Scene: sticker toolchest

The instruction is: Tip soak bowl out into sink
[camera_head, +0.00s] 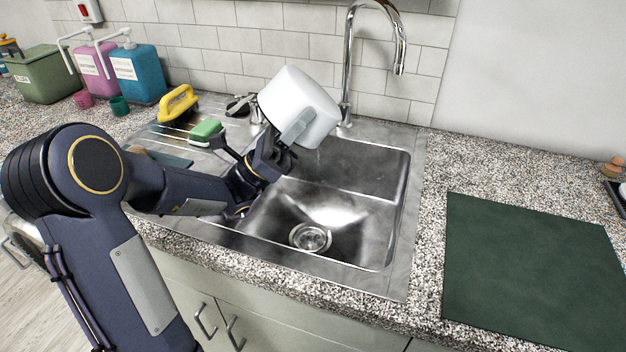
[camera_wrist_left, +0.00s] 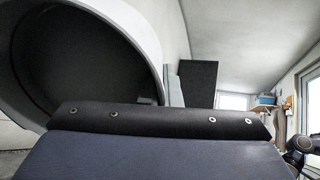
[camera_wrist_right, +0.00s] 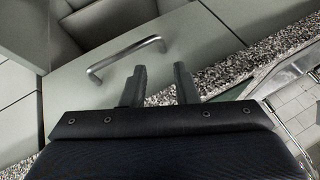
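The soak bowl (camera_head: 292,100) is white outside and held tilted well over, above the back left part of the steel sink (camera_head: 384,222). My left gripper (camera_head: 296,128) is shut on the bowl's wall, a grey finger lying against the outside. In the left wrist view the bowl (camera_wrist_left: 151,45) shows its pale rim and dark inside; I cannot tell whether anything is left in it. The sink's drain (camera_head: 310,237) shows, with no clear standing water. My right gripper (camera_wrist_right: 160,78) is open and empty in front of the cabinet and counter edge; it is outside the head view.
The tall faucet (camera_head: 349,60) rises right behind the bowl. A green sponge (camera_head: 206,131) and a yellow-handled brush (camera_head: 178,103) lie on the drainboard at left. Soap dispensers (camera_head: 137,72) and a green bin (camera_head: 45,75) stand farther left. A dark green mat (camera_head: 530,265) lies bare at right.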

